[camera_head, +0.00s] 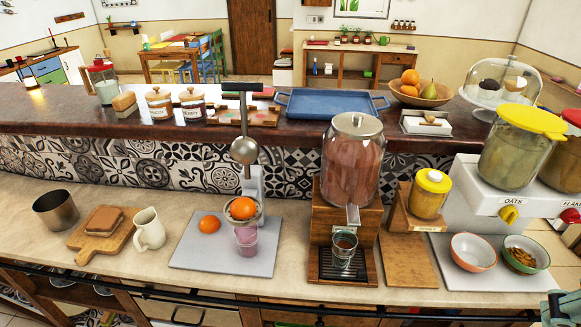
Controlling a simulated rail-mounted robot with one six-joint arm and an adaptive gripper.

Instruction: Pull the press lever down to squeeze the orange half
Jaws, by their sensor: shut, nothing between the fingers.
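The citrus press stands on a grey board (205,257) left of centre on the counter. Its lever (243,110) points up and ends in a black crossbar handle (240,87). The round metal press head (244,150) hangs above the orange half (242,208), with a clear gap between them. The orange half sits in the press's holder. A pinkish glass (246,238) stands below the holder. A second orange (209,224) lies on the board to the left. A grey part of my arm shows at the lower right corner, far from the press. My gripper is not visible.
A dispenser (353,165) with a brown jar stands close right of the press. A white jug (149,231) and a wooden board (85,238) are to the left. Behind the lever lies the raised dark ledge (60,112) with jars and a blue tray (331,103).

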